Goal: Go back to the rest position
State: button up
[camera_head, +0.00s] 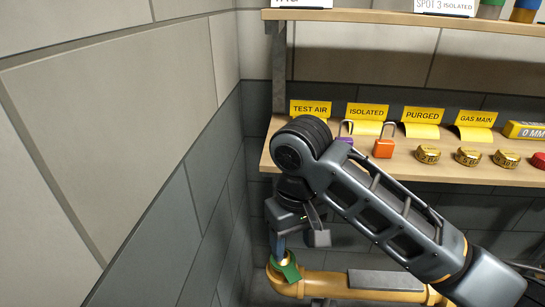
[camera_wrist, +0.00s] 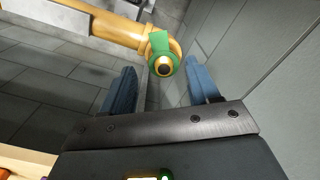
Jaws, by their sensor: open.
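My gripper (camera_head: 279,241) hangs pointing down at the left end of the yellow pipe in the head view. In the wrist view my gripper (camera_wrist: 163,86) shows its two blue fingers wide apart with nothing between them. A green fitting (camera_head: 290,272) sits on the pipe end just below the fingers. In the wrist view the green fitting (camera_wrist: 163,42), with a dark round centre in a yellow ring, lies beyond the fingertips, apparently apart from them.
A wooden shelf (camera_head: 470,178) holds yellow signs, a purple padlock (camera_head: 345,137), an orange padlock (camera_head: 384,147) and several brass tags. An upper shelf (camera_head: 400,17) is above. Walls stand close at the left. The yellow pipe (camera_head: 325,284) runs right, below my arm.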

jog(key=s+a+f+m+t+y, duration=0.25)
jog(key=s+a+y, duration=0.2)
jog(key=a, duration=0.25)
jog(key=s+a+f+m+t+y, duration=0.1)
jog(key=s+a+m+t+y, duration=0.1)
jog(key=s+a+t+y, duration=0.45)
jog(key=s+d+f+m+t+h, duration=0.35)
jog(key=s+d+h, duration=0.45)
jog(key=s+d, duration=0.6)
jog(key=s+d+r+n+t+h, duration=0.1)
jog(key=s+d+r+n, duration=0.1)
jog(key=s+d+r, duration=0.2)
jog(key=s+d+r+n+t+h, duration=0.1)
jog(key=s+d+r, duration=0.3)
jog(key=s+d, duration=0.4)
jog(key=shift+s+d+r+n+h, duration=0.4)
jog(key=shift+d+h, duration=0.1)
jog(key=shift+d, duration=0.4)
jog(key=shift+c, duration=0.2)
